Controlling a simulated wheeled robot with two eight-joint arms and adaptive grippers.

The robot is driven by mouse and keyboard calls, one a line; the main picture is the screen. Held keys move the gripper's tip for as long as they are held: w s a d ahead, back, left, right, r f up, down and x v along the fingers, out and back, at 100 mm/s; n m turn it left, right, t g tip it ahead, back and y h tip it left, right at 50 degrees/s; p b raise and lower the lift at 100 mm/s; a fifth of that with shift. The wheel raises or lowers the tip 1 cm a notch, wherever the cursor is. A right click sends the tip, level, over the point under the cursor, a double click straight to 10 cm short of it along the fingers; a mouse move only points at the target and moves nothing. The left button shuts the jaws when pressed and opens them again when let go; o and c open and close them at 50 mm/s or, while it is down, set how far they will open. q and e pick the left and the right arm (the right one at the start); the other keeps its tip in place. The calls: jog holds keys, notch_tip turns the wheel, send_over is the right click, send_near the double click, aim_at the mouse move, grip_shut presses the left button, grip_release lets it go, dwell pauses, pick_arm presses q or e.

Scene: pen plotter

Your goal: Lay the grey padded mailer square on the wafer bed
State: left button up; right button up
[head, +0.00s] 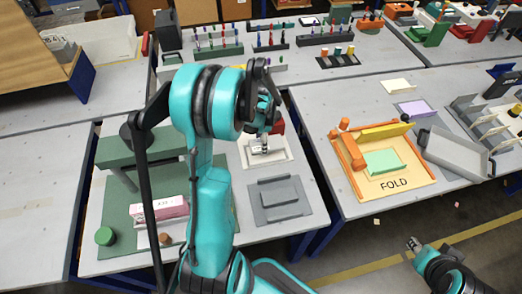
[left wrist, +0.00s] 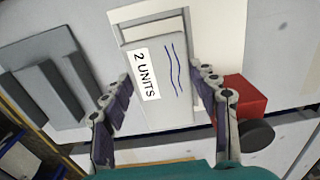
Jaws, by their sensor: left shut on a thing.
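The grey padded mailer (left wrist: 165,85) bears a white "2 UNITS" label and blue wavy lines. In the left wrist view it lies between the fingers of my left gripper (left wrist: 168,100), which is shut on it. In the head view my left gripper (head: 264,146) is over a cream panel (head: 283,156), and the mailer is mostly hidden there. The cream panel shows behind the mailer in the wrist view (left wrist: 202,20). I cannot tell whether mailer and panel touch, nor which surface is the wafer bed. My right gripper (head: 413,244) is over the floor at lower right; its opening is unclear.
A grey plate with raised blocks (head: 292,208) lies in front of the cream panel. A red block with a dark knob (left wrist: 245,97) stands close to my left gripper. A green gantry (head: 125,150) and a pink box (head: 172,206) stand to the left.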

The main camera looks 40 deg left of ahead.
pick_arm(q)
notch_tip(320, 180, down, 4)
jog(key=shift+f+b, duration=0.15)
jog(key=shift+b, duration=0.75)
jog(key=shift+s, duration=0.1)
jog(key=o, duration=1.1)
jog(key=shift+o, duration=0.2)
